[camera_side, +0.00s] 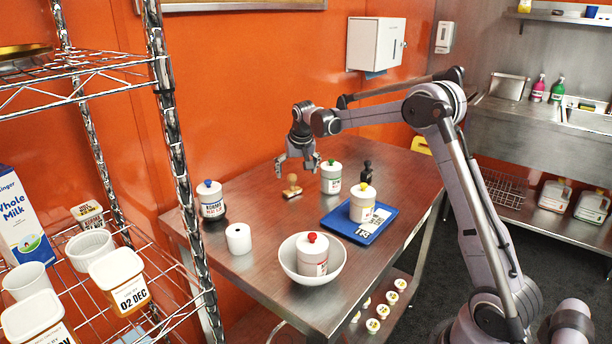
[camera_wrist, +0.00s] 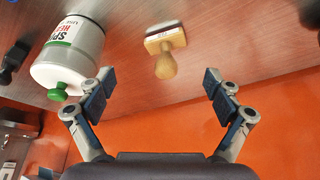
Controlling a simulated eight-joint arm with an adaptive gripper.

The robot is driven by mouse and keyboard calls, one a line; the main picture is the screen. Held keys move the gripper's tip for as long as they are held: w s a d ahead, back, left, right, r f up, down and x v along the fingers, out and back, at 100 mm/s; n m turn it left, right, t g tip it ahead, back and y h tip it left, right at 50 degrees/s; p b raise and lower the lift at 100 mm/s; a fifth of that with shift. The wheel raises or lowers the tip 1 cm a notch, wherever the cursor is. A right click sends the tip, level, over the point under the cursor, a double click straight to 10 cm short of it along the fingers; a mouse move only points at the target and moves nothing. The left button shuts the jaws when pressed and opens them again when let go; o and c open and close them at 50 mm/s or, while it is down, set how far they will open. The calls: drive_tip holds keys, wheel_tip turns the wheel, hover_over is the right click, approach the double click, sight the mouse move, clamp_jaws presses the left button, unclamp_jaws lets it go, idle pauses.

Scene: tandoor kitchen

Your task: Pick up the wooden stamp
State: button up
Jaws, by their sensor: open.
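The wooden stamp (camera_side: 291,188) stands on the steel table, its pale handle up, near the orange wall. In the wrist view the stamp (camera_wrist: 166,56) shows a round wooden knob and a rectangular base, lying beyond and between my fingers. My gripper (camera_side: 297,168) is open and empty, just above and close to the stamp in the side view. In the wrist view my gripper (camera_wrist: 156,90) has its two fingers wide apart, with nothing between the pads.
A white jar with a green knob (camera_side: 331,180) stands close to the right of the stamp, and a dark bottle (camera_side: 366,173) beyond it. A bowl (camera_side: 288,262) and a white roll (camera_side: 238,239) stand nearer the front.

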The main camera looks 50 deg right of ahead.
sight(292, 185)
drive_tip(key=shift+w+a+x, duration=0.1)
drive_tip(key=shift+a+x, duration=0.05)
drive_tip(key=shift+x, duration=1.7)
drive_tip(key=shift+w+a+x, duration=0.15)
drive_tip(key=shift+x, duration=1.65)
drive_tip(key=c, duration=1.2)
